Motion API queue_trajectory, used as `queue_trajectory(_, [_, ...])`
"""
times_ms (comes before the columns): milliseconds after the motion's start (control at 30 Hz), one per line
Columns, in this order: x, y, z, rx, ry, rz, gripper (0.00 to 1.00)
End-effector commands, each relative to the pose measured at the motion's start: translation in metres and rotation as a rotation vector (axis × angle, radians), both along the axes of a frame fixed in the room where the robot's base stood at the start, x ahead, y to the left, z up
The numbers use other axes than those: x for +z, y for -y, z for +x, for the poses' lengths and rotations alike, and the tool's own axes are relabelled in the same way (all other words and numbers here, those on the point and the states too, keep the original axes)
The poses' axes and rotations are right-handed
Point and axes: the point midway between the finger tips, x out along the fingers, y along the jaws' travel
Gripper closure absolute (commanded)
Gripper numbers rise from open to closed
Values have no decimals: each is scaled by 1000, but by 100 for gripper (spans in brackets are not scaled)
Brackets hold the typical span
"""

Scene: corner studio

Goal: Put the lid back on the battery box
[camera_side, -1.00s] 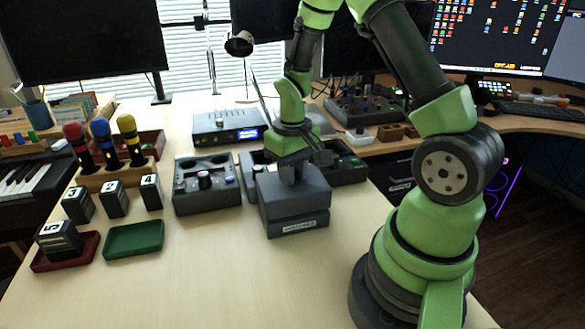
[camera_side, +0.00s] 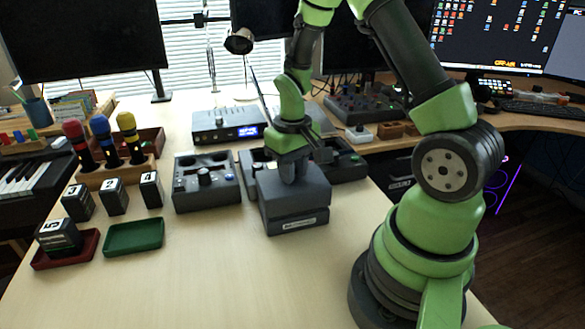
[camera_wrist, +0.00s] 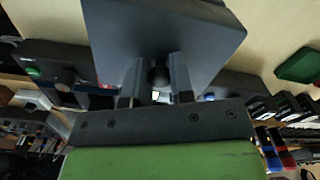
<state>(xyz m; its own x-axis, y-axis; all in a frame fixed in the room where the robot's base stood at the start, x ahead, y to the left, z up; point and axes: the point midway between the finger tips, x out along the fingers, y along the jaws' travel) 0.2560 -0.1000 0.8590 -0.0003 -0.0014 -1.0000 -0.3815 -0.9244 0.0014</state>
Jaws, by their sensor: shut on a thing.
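The dark grey lid (camera_side: 312,185) is on top of the battery box (camera_side: 283,228), a dark grey box with a white label on its front, in the side view. The lid's edges look roughly in line with the box, but I cannot tell whether it is fully seated. My gripper (camera_side: 290,172) points down over the lid's middle. In the wrist view, my gripper (camera_wrist: 158,72) has its two fingers on either side of the lid's dark round knob, shut on it. The lid's flat top (camera_wrist: 205,30) fills the upper middle there and hides the box.
A grey control unit (camera_side: 207,182) stands left of the box, with more gear close behind it. Numbered battery blocks (camera_side: 114,197), a green tray (camera_side: 134,238) and a red tray (camera_side: 66,253) are farther left. The table's front middle is clear.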

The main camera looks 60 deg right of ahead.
Motion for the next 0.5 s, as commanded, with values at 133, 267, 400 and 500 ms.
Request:
queue_trajectory(133, [-3,0,0,-1,-1,0,100])
queue_trajectory(267, [-6,0,0,0,-1,0,100])
queue_trajectory(400, [-8,0,0,-1,-1,0,100])
queue_trajectory(500, [-10,0,0,0,-1,0,100])
